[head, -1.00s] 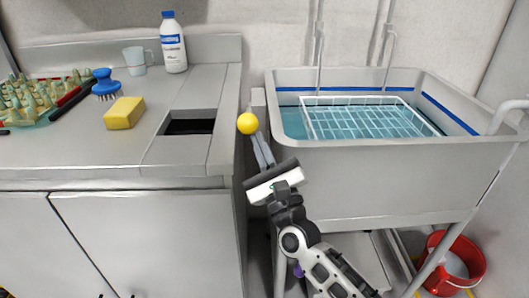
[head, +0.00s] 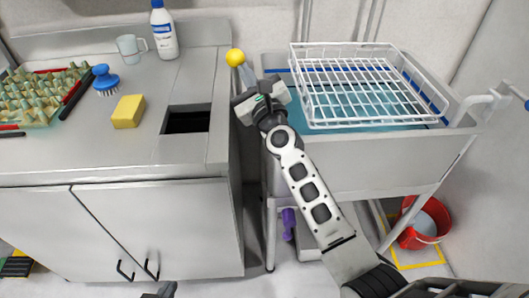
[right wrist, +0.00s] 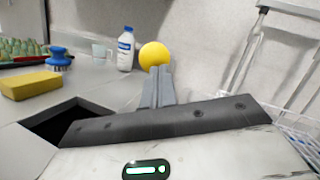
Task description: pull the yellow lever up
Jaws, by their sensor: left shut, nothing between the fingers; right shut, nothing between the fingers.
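The yellow lever's round knob (head: 235,57) is high beside the left side of the sink, above counter level. It also shows in the right wrist view (right wrist: 154,55). My right gripper (head: 244,70) is shut and empty, its fingertips just below the knob, touching or nearly touching it. The lever's shaft is not visible behind the fingers. The white wire rack (head: 305,97) is raised above the water in the sink (head: 330,160). Only a dark piece of my left gripper (head: 160,290) shows at the bottom edge; it is shut and away from the lever.
On the left counter (head: 80,150) are a yellow sponge (head: 128,111), a blue brush (head: 105,80), a white bottle (head: 163,35), a clear cup (head: 130,48) and an egg tray (head: 42,122). A square opening (head: 187,119) lies near the sink. A red bucket (head: 412,238) stands on the floor.

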